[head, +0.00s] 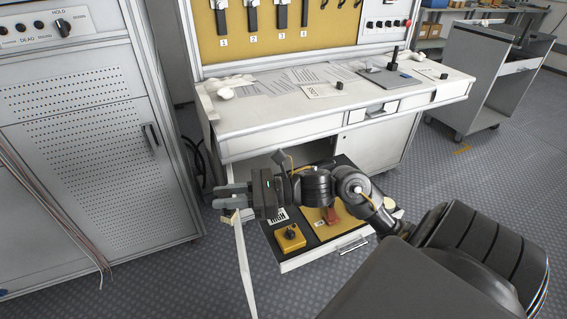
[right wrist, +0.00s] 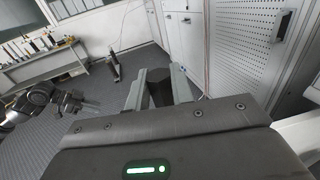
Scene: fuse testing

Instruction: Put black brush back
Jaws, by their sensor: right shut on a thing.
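My right gripper (head: 232,196) reaches in from the right over the left side of the open drawer (head: 338,247), its fingers pointing left. In the right wrist view its two fingers (right wrist: 160,88) are shut on a dark block-like thing (right wrist: 160,95), which I take to be the black brush. Most of it is hidden by the fingers and the gripper body. A small yellowish piece (head: 232,215) shows just below the fingers in the head view. My left gripper (right wrist: 78,103) is small at the left of the right wrist view; its jaw opening is unclear.
The drawer holds a yellow box (head: 290,238) and a red item (head: 331,216). The white desk (head: 270,120) above bears papers and a dark pad (head: 388,76). A perforated cabinet (head: 90,140) stands at left and a grey cart (head: 490,80) at right.

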